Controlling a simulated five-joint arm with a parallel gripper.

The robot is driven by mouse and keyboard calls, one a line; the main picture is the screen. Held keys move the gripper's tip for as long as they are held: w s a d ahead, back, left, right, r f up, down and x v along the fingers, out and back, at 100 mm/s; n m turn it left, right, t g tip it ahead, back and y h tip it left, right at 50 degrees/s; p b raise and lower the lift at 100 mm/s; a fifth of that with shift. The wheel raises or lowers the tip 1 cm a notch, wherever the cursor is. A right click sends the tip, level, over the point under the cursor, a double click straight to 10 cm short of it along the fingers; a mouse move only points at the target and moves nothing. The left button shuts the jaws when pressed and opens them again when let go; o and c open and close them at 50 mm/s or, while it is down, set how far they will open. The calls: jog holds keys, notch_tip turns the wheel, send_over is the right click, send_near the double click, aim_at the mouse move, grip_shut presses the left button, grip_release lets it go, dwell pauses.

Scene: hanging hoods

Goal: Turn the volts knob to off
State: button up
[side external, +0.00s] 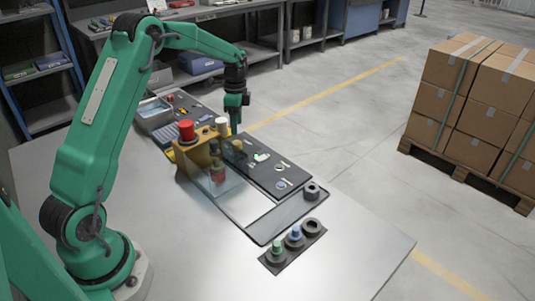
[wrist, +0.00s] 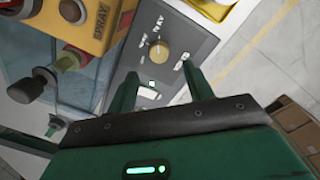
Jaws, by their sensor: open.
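A round brass-coloured knob (wrist: 158,51) sits on a dark grey panel (wrist: 184,28) in the wrist view. White labels stand around it, too small to read surely, so I cannot confirm it is the volts knob or tell its setting. In the side view a yellowish knob (side external: 237,145) shows on the dark panel, just below my gripper (side external: 235,127). In the wrist view my gripper (wrist: 161,82) has its two green fingers apart, with nothing between them. The knob lies just beyond the fingertips, and I see no contact.
A yellow box (wrist: 88,22) marked SPRAY, with a red knob (side external: 186,130) on top, stands beside the panel. A clear-walled case (side external: 216,181) adjoins it. A dark strip (side external: 292,246) with green and blue pegs lies at the front.

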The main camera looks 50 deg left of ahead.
aim_at(237, 142)
jog(key=shift+s+d+f, duration=0.1)
jog(key=shift+f, duration=1.65)
jog(key=shift+s+d+f, duration=0.1)
jog(key=shift+f, duration=1.6)
jog(key=shift+c, duration=0.4)
jog(key=c, duration=0.9)
